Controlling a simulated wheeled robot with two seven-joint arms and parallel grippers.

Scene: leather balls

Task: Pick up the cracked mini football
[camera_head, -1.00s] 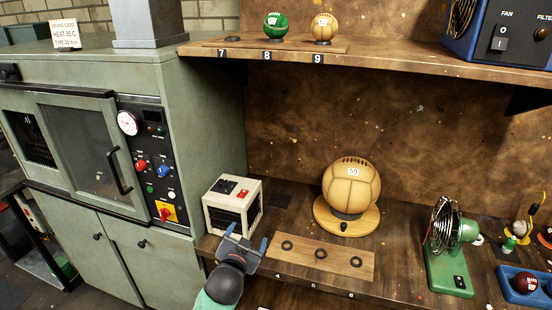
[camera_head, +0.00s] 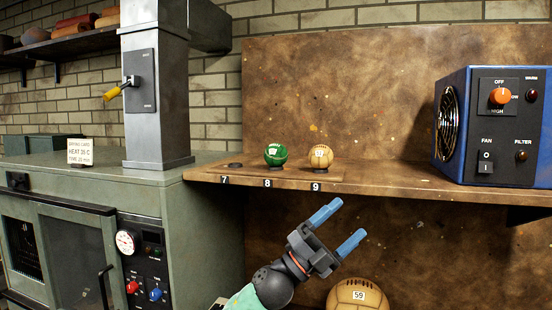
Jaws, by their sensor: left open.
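Two mini balls sit on the upper shelf's small board: a green one (camera_head: 276,155) at mark 8 and a tan one (camera_head: 320,157) at mark 9. I cannot make out a crack on either at this size. Spot 7 (camera_head: 232,165) holds only a dark ring. My left gripper (camera_head: 339,228) is open and empty, below and in front of the shelf edge, just right of the tan ball, its blue fingers pointing up and right. A large tan ball (camera_head: 357,295) with tag 59 is partly cut off at the bottom. My right gripper is not in view.
A blue fan and filter box (camera_head: 494,125) stands at the shelf's right. A green drying cabinet (camera_head: 80,225) with a grey duct (camera_head: 155,80) stands at left. The wooden shelf (camera_head: 400,183) is clear between the tan ball and the blue box.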

